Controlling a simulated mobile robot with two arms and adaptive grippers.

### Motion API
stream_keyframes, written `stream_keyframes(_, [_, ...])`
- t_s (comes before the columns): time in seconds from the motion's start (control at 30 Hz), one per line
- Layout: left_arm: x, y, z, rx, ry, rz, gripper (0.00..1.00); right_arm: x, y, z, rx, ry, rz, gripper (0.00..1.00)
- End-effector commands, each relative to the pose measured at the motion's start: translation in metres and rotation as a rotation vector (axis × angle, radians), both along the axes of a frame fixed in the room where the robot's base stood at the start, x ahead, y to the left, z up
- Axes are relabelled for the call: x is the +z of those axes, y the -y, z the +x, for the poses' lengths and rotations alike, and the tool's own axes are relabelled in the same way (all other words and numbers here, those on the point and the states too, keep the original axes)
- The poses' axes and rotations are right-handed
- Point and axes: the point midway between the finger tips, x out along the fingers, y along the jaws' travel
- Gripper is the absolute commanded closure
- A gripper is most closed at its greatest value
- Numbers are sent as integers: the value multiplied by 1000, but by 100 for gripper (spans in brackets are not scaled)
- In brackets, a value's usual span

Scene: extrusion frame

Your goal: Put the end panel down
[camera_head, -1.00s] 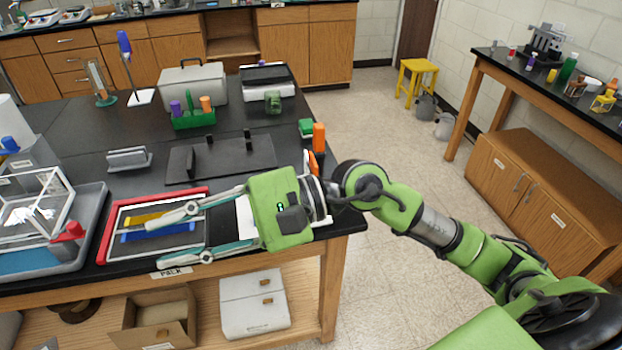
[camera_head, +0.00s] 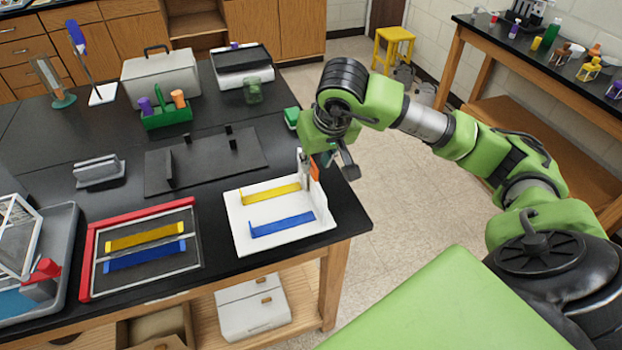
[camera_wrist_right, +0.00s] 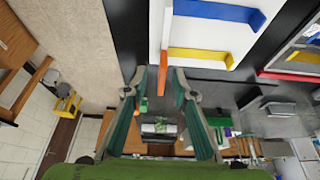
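No part is clearly marked as the end panel, and I cannot tell which one it is. A white tray (camera_head: 243,244) lies flat near the table's right corner, holding a yellow bar (camera_head: 270,194) and a blue bar (camera_head: 282,224). My right gripper (camera_head: 307,180) points down at the tray's back right edge, by its upright wall and an orange piece (camera_head: 315,171). In the right wrist view, my right gripper (camera_wrist_right: 160,84) has its fingertips apart, with the orange piece (camera_wrist_right: 163,72) showing between them. I see nothing clearly clamped. My left gripper is out of view.
A red-edged tray (camera_head: 89,254) with another yellow and blue bar lies left of the white tray. A dark plate with upright posts (camera_head: 208,165), a grey rack (camera_head: 98,172) and a green caddy (camera_head: 165,119) stand behind. A grey bin (camera_head: 66,250) is at far left.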

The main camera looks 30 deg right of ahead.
Motion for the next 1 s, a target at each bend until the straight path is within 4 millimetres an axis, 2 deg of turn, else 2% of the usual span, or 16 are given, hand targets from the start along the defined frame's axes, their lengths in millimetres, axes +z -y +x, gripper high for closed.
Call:
stream_keyframes(0.1, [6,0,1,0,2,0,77,-18,1,7,-1,-4,5,75])
stream_keyframes(0.37, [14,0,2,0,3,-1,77,-35,2,16,0,-3,5,75])
stream_keyframes(0.53, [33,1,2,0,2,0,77,-55,4,27,0,-5,6,75])
stream_keyframes(0.63, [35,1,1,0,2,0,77,-69,5,33,-1,-3,6,75])
stream_keyframes(0.93, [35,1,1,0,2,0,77,-77,6,36,1,1,4,75])
stream_keyframes(0.97, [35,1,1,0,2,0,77,-77,6,36,1,1,4,78])
stream_keyframes(1.0, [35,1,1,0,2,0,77,-77,6,36,1,1,4,88])
